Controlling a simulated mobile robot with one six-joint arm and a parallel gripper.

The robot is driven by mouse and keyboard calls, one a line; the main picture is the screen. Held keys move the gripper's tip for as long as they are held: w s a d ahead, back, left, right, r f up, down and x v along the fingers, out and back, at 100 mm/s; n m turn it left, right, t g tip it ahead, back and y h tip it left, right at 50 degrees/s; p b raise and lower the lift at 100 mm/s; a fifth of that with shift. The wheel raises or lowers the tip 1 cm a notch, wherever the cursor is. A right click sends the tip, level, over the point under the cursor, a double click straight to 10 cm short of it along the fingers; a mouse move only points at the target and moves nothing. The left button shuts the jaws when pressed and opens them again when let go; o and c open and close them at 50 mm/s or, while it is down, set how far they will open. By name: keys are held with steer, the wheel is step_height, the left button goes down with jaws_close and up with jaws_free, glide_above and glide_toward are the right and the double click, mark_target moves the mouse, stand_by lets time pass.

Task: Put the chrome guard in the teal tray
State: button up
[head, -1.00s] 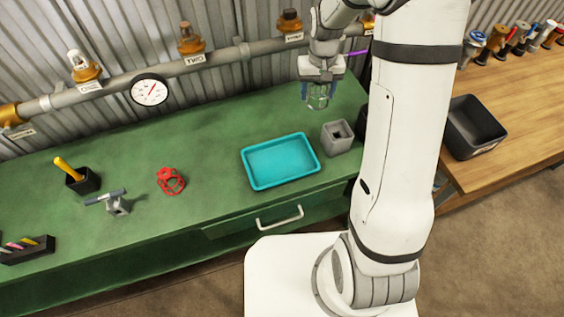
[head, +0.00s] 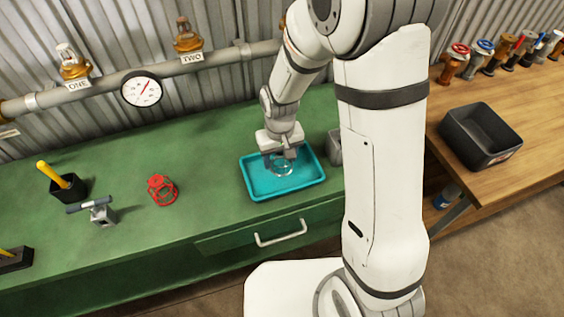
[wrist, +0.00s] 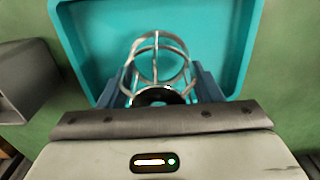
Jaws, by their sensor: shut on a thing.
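The chrome guard (wrist: 160,48) is a small round wire cage. My gripper (wrist: 161,88) is shut on it, with a dark finger on each side. In the head view my gripper (head: 281,160) points down over the teal tray (head: 305,183), and the guard (head: 282,170) shows below the fingers, within the tray's outline. In the wrist view the teal tray (wrist: 215,30) lies behind the guard. I cannot tell whether the guard touches the tray floor.
A grey square block (head: 335,147) stands just right of the tray. A red wire guard (head: 162,190), a grey T-handled tool (head: 100,210) and a black cup (head: 70,188) stand to the left on the green bench (head: 215,170). A black bin (head: 480,135) is on the wooden table.

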mark_target(280, 170)
steer(key=shift+f, duration=1.35)
steer(key=shift+f, duration=0.25)
steer(key=o, duration=1)
steer(key=shift+r, duration=0.15)
steer(key=shift+c, duration=0.2)
